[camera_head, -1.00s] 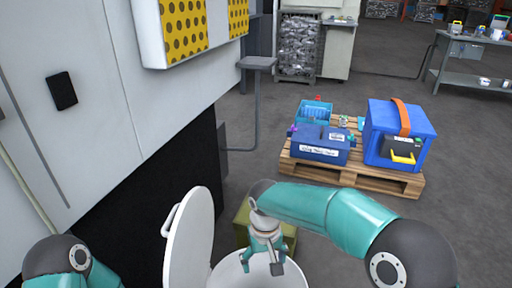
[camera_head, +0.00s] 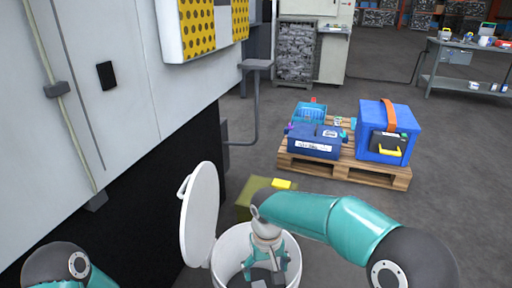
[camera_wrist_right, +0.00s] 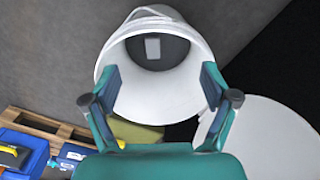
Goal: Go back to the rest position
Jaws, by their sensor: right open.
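My right gripper (camera_head: 265,277) is open above the mouth of a white bucket (camera_head: 230,248) in the head view. In the right wrist view my right gripper (camera_wrist_right: 160,88) has its two fingers spread wide with nothing between them. The bucket (camera_wrist_right: 186,94) lies beyond the fingers there, and a small pale block (camera_wrist_right: 153,48) shows inside it. My left arm shows at the lower left of the head view, but its gripper is out of view.
The bucket's round white lid (camera_head: 201,215) stands upright at its left. A pale machine wall (camera_head: 120,110) rises at the left. A wooden pallet (camera_head: 345,172) carries a blue cooler (camera_head: 372,150) and a blue box (camera_head: 314,148). A yellow object (camera_head: 282,184) is behind the bucket. Grey floor is free at right.

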